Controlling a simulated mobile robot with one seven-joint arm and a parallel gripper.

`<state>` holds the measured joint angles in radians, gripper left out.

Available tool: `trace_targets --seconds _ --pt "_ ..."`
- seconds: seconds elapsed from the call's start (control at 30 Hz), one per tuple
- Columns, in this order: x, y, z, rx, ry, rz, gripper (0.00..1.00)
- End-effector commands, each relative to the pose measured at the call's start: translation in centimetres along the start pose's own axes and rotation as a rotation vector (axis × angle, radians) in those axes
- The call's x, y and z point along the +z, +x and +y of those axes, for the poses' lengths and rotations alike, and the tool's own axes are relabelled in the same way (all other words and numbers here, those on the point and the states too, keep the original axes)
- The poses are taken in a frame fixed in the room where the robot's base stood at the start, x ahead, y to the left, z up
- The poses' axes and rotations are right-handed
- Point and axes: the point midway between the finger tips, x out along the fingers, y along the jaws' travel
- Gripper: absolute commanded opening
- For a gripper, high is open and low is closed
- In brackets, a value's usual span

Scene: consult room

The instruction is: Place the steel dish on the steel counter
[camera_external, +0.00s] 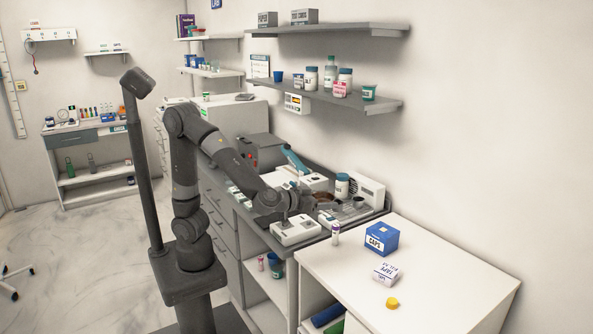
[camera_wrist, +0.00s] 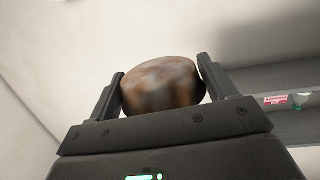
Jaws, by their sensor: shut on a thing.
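A rounded, mottled brown and grey vessel (camera_wrist: 162,86), which looks like the steel dish with a rusty surface, sits between the two fingers of my gripper (camera_wrist: 162,70) in the wrist view. My gripper is shut on its sides. In the external view my gripper (camera_external: 307,200) is low over the steel counter (camera_external: 372,211), with the brown dish (camera_external: 326,198) at its tip. The counter is a dark grey top along the wall. I cannot tell whether the dish touches the counter.
A white device (camera_external: 296,230) sits at the counter's front edge by my gripper. A white cabinet (camera_external: 440,285) with a blue box (camera_external: 382,238) adjoins on the right. A shelf (camera_external: 345,98) hangs above.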

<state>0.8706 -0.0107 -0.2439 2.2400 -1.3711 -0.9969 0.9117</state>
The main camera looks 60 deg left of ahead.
Motion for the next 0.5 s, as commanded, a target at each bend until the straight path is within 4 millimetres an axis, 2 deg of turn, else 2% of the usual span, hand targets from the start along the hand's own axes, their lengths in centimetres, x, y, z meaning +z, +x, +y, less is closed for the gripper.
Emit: trace_targets --seconds 0.03,0.2,0.5 --pt "-0.9 1.6 -1.1 -0.017 -0.005 0.002 0.54" --pt "-3.2 6.2 -4.5 -0.047 -0.010 0.001 0.54" --pt "-6.8 13.1 -12.1 -0.087 -0.018 0.001 0.54"
